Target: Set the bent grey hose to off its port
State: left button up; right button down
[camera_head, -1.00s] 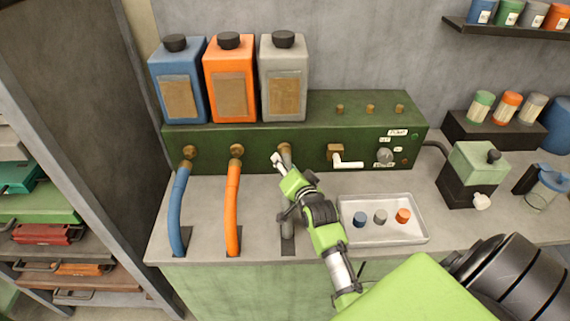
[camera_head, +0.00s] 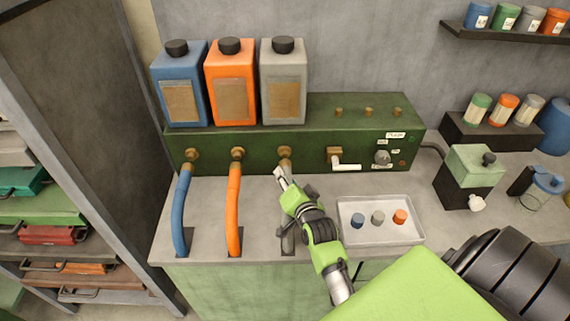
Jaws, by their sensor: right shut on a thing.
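The grey hose is mostly hidden behind my right gripper and arm; its lower part (camera_head: 288,239) shows at the slot in the bench. Its brass port (camera_head: 285,153) is on the green machine front below the grey canister, and its face shows bare. My right gripper (camera_head: 281,175) is shut on the hose's upper end, just below and in front of the port. The end appears apart from the port, though the gripper covers most of it. My left gripper is not in view.
A blue hose (camera_head: 179,213) and an orange hose (camera_head: 233,211) run from their ports to the bench, left of my gripper. A white tray (camera_head: 378,239) with small caps lies to the right. A white-handled valve (camera_head: 345,165) sits right of the grey port.

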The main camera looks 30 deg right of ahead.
jog(key=shift+s+a, duration=0.3)
jog(key=shift+s, duration=0.15)
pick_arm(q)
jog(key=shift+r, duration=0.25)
pick_arm(e)
jog(key=shift+f, duration=0.25)
jog(key=c, duration=1.7)
grip_release()
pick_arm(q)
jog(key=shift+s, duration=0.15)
pick_arm(e)
jog(key=shift+s+r, duration=0.1)
jog(key=shift+r, duration=0.1)
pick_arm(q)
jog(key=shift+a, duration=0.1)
